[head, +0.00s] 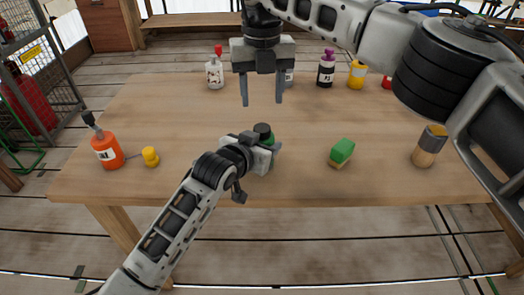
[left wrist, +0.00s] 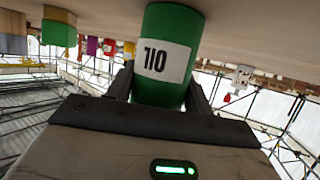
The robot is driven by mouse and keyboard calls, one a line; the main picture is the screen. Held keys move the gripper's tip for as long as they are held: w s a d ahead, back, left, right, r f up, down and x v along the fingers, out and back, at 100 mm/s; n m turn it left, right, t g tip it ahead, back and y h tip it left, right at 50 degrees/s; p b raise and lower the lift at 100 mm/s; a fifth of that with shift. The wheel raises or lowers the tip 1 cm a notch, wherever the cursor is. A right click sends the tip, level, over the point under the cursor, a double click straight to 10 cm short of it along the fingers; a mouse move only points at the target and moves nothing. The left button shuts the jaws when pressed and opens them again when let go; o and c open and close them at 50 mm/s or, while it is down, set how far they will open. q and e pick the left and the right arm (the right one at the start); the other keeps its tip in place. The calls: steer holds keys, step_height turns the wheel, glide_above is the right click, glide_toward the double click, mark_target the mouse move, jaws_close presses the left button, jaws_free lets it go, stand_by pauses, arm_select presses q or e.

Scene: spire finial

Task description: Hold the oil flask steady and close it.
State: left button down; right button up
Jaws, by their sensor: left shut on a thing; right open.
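The oil flask is a green cylinder with a dark top (head: 264,129), upright near the table's front middle. It also shows in the left wrist view as a green body (left wrist: 166,55) with a white label, upside down in that picture. My left gripper (head: 266,152) is shut on the flask, its fingers on either side of the body. My right gripper (head: 262,102) is open and empty, pointing down above and behind the flask. I cannot tell whether the dark top is a separate cap or the flask's neck.
An orange bottle (head: 107,152) and a small yellow piece (head: 151,157) stand left. A green-topped block (head: 341,151) and a grey-topped wooden cylinder (head: 429,146) are right. A white bottle (head: 215,73), a black bottle (head: 326,70) and a yellow bottle (head: 357,75) stand at the back of the wooden table (head: 150,110).

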mark_target(262, 128)
steer(key=n, duration=0.4)
steer(key=shift+n, duration=0.3)
steer(key=n, duration=0.4)
steer(key=shift+n, duration=0.4)
steer(key=n, duration=0.4)
steer(key=shift+n, duration=0.4)
steer(key=n, duration=0.6)
steer(key=shift+f, duration=4)
